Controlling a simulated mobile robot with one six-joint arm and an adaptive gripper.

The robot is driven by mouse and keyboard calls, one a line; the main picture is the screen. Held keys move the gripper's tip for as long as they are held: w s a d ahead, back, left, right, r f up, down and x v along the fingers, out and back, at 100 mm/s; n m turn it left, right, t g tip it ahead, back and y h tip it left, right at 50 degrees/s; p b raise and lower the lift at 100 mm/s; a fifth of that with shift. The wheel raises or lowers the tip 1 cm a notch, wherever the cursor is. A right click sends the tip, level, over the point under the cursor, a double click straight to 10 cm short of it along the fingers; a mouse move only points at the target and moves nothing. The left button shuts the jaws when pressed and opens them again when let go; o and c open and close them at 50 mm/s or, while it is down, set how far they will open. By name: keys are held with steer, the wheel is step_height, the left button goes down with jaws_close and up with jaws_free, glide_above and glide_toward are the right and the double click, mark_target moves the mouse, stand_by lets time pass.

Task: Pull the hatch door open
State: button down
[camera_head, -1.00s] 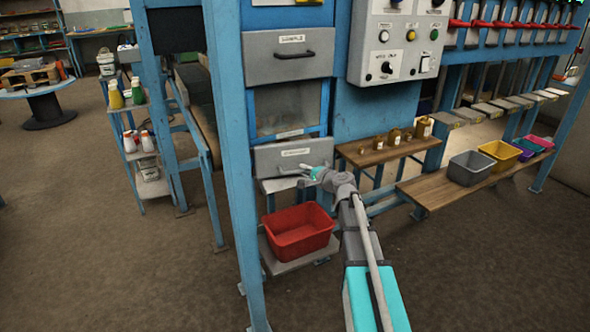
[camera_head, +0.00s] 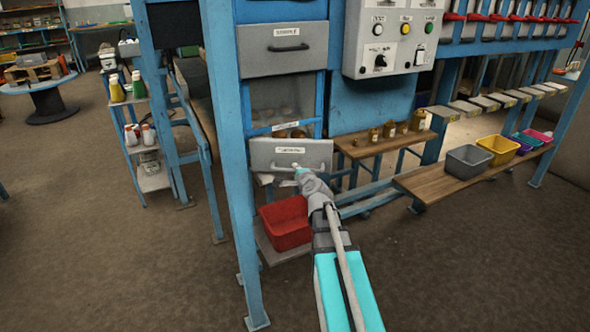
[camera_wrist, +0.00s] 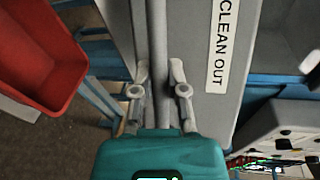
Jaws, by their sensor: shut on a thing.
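The hatch door (camera_head: 268,153) is a light grey panel low on the blue frame, with a white label. In the wrist view the hatch door (camera_wrist: 198,100) runs close by the fingers, and its label reads "CLEAN OUT". Its handle (camera_wrist: 158,40) is a grey bar between the fingers. My gripper (camera_head: 297,168) is at the front of the door, shut on this handle; it also shows in the wrist view (camera_wrist: 160,75). The door leans out at the top, with brown lumps visible just above its upper edge.
A red bin (camera_head: 287,224) sits on a low shelf below the door. A grey drawer (camera_head: 283,48) and a control box (camera_head: 395,38) are above. A wooden bench (camera_head: 470,172) with coloured bins stands right. The floor in front is open.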

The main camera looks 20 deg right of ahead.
steer(key=shift+a, duration=0.2)
steer(key=c, duration=0.9)
jaws_free()
steer(key=shift+o, duration=1.3)
steer(key=shift+d, duration=0.1)
